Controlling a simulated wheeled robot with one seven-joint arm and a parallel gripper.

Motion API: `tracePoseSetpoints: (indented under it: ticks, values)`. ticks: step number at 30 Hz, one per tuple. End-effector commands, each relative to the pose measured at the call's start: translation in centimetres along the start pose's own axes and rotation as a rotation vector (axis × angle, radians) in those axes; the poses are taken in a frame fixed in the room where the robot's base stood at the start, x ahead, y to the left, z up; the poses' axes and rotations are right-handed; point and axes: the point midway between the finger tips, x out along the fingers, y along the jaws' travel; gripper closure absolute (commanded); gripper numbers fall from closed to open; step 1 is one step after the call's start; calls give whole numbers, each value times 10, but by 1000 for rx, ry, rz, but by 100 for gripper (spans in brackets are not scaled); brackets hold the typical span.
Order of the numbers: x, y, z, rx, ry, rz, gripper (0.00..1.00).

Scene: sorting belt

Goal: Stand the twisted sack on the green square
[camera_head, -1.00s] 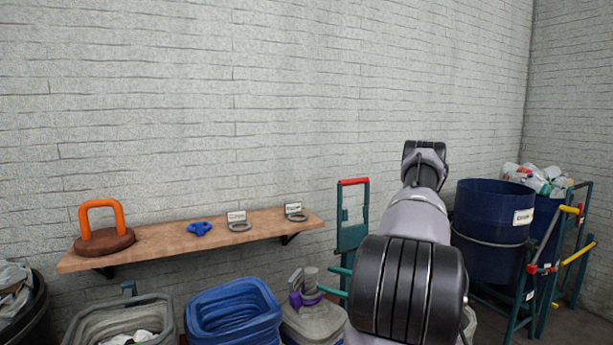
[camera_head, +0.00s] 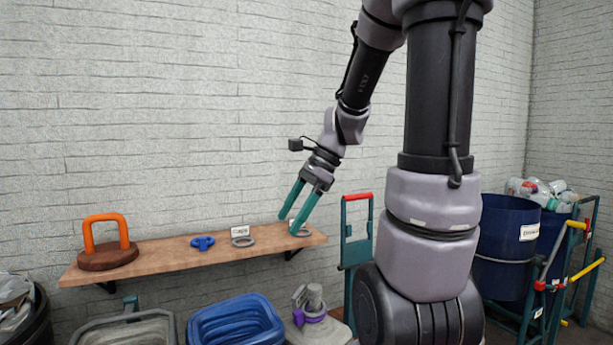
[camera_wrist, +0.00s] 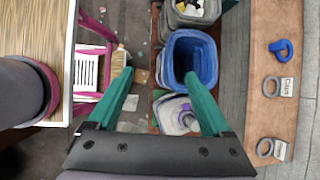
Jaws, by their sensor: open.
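My gripper (camera_head: 287,226) has two long teal fingers, spread apart with nothing between them. In the head view it points down and left, its tips appearing in front of the right end of the shelf. In the wrist view the open fingers (camera_wrist: 158,73) frame the floor and the edge of a blue bin below.
A wooden shelf (camera_head: 170,252) holds an orange-handled weight (camera_head: 107,245), a blue knob (camera_head: 203,243) and labelled rings (camera_head: 242,240). Below are a blue bin (camera_head: 235,322) and a grey bin (camera_head: 125,330). Blue barrels (camera_head: 505,240) and trolleys stand right.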

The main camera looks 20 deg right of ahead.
Motion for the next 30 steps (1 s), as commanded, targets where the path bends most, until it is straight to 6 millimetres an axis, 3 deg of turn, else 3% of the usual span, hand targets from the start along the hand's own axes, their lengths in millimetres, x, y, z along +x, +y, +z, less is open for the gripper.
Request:
tracePoseSetpoints:
  ticks: [6,12,18,30]
  values:
    - [-46,32,30,-685,274,-124,17]
    - [-79,52,45,-1131,490,-192,17]
    - [-93,59,50,-1299,584,-210,17]
    - [-93,59,50,-1305,587,-210,17]
